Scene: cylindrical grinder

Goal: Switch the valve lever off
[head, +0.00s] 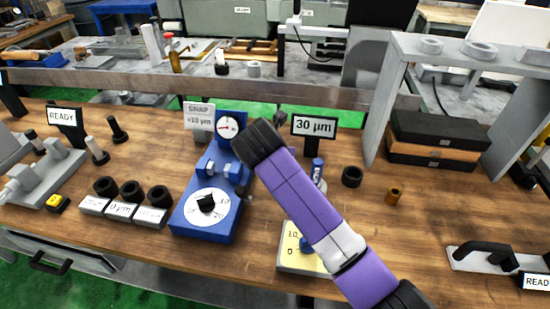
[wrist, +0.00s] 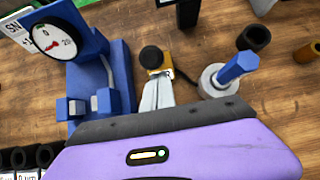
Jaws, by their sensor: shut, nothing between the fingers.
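In the wrist view my gripper (wrist: 157,82) has its pale fingers together, with nothing between them. A black rounded knob with a yellow part below it (wrist: 151,58) shows just beyond the fingertips. It may be the valve lever, but its shape is partly hidden and I cannot tell its position or whether the fingers touch it. In the head view the dark end of my purple arm covers this place, with only a small dark piece (head: 280,117) showing past it. A blue handle on a round grey base (wrist: 237,68) stands to the right of the fingers.
A blue dial gauge stand (head: 208,215) is close left of my gripper. The 30 µm sign (head: 313,126) stands behind. A yellow-faced plate (head: 292,252) lies in front, partly behind my arm.

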